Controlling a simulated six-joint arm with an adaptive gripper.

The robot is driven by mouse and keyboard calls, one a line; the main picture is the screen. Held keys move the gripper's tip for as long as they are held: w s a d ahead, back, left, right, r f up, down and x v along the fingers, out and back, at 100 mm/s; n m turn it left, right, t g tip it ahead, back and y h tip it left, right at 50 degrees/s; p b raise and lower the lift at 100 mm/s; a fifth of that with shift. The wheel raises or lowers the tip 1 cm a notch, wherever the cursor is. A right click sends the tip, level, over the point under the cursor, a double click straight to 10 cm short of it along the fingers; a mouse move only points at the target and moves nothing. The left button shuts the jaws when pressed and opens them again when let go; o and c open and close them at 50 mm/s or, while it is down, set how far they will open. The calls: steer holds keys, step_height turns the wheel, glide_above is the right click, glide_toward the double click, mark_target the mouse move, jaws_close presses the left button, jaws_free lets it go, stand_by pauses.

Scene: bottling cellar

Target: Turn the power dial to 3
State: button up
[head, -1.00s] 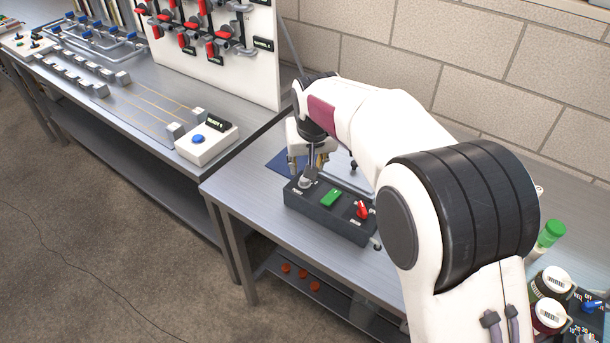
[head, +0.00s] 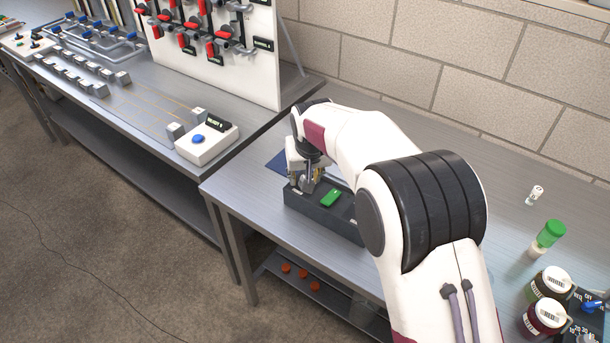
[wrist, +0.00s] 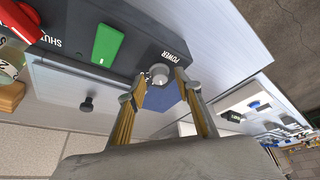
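The power dial (wrist: 159,75) is a small round light-grey knob on a dark control box (wrist: 130,28), beside the printed word POWER. My gripper (wrist: 161,86) is open, with its two fingertips apart on either side of the dial in the wrist view. Gaps show between the dial and both fingertips; I cannot tell how far above it they are. The dial's setting is not readable. In the head view my gripper (head: 308,182) is over the left end of the box (head: 305,209) and hides the dial.
A green switch (wrist: 107,45) and a red knob (wrist: 20,20) share the box. A drawer-like metal panel with a black knob (wrist: 87,104) adjoins it. Jars (head: 546,314) and a green-capped bottle (head: 548,236) stand to the right. A white button box (head: 207,145) is on the left bench.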

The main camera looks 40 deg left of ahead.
jaws_close()
steer(key=shift+s+m, duration=0.1)
steer(key=shift+m, duration=0.6)
steer(key=shift+a+m+t+h, duration=0.1)
steer(key=shift+m+t+h, duration=0.2)
steer(key=shift+m+h, duration=0.45)
steer(key=shift+s+a+m+t+h, duration=0.15)
steer(key=shift+m+h, duration=0.15)
steer(key=shift+m, duration=0.8)
steer(key=shift+w+m+t+h, duration=0.15)
steer(key=shift+m+h, duration=0.1)
steer(key=shift+m, duration=0.8)
steer(key=shift+s, duration=0.1)
